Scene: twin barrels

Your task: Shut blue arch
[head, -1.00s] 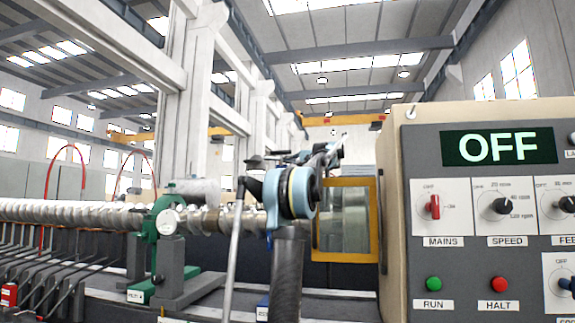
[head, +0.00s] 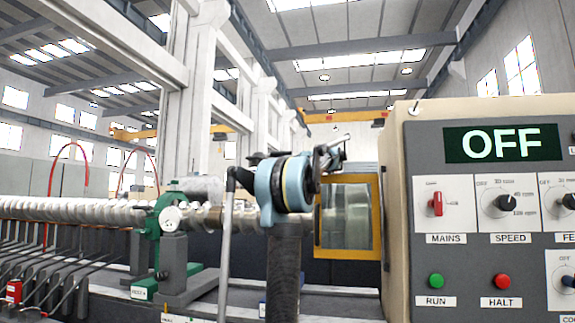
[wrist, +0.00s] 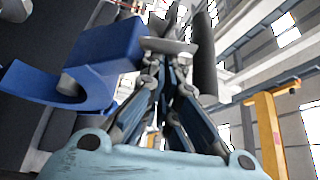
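The blue arch shows in the wrist view as a thick blue block with a curved hook (wrist: 105,50) at the upper left. In the head view my arm hides most or all of it. My gripper (wrist: 168,52) reaches up to a grey bar (wrist: 172,46) beside the blue block. Its fingers converge close to this bar; whether they grip it or only touch it is unclear. In the head view my gripper (head: 332,152) is small and tilted, behind my blue-grey wrist joint.
A green arch (head: 160,222) stands around the white screw shaft (head: 75,210) at the left. A yellow-framed window (head: 347,215) is right of my arm. The control panel (head: 490,200) at the right reads OFF. Several levers (head: 50,265) line the front left.

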